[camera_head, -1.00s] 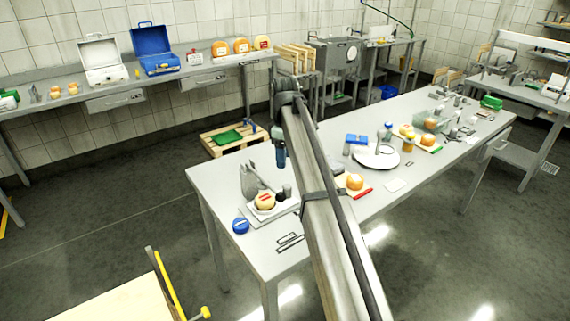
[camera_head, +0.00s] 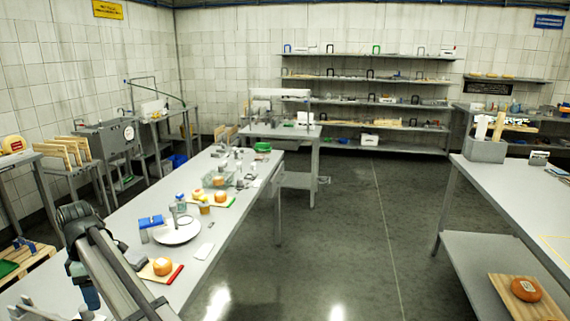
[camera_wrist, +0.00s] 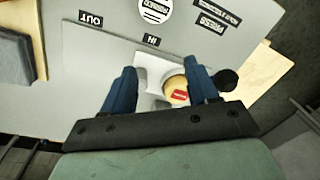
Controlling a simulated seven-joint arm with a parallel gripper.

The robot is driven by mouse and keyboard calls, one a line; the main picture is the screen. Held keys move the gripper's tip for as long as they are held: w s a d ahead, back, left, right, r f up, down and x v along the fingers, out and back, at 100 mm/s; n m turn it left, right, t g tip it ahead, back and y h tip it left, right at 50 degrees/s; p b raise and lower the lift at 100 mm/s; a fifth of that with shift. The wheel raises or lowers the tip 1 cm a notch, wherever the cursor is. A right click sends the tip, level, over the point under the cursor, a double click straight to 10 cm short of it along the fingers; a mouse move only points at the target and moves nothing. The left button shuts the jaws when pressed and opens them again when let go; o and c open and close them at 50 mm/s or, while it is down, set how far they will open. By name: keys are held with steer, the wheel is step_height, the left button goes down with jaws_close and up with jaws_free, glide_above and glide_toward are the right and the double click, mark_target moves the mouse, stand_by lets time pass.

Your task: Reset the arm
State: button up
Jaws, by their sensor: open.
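My gripper (camera_wrist: 162,84) is open, its two blue fingers apart and pointing down over a grey table.
The floor between (camera_head: 345,235) is clear.

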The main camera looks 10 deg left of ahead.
steer(key=s+d+f+g, duration=0.1)
steer(key=d+f, duration=0.2)
steer(key=d, duration=0.3)
steer(key=d+f+m+g, duration=0.1)
steer(key=d+f, duration=0.3)
steer(key=d, duration=0.3)
steer(key=s+d+f+g, duration=0.1)
steer(key=d+f, duration=0.2)
steer(key=d, duration=0.3)
steer(key=w+d+f+m, duration=0.4)
steer(key=d+f+m, duration=0.2)
steer(key=d+f, duration=0.85)
steer(key=w+d+f+m, duration=0.4)
steer(key=d+f+m, duration=0.1)
steer(key=d+f, duration=0.95)
steer(key=s+d+f+m+g, duration=0.1)
steer(key=s+d+f+m, duration=0.2)
steer(key=s+d+f, duration=0.3)
steer(key=s+d+f+m, duration=0.3)
steer(key=d, duration=0.5)
steer(key=s+d+f+m+g, duration=0.1)
steer(key=s+d+f+m, duration=0.2)
steer(key=s+d+f, duration=0.3)
steer(key=s+d+f+m, duration=0.2)
steer(key=s+d+m, duration=0.1)
steer(key=s+d, duration=0.3)
steer(key=shift+s+d+f+m+g, duration=0.2)
steer(key=shift+s+d+m+g, duration=0.15)
steer(key=shift+s, duration=0.9)
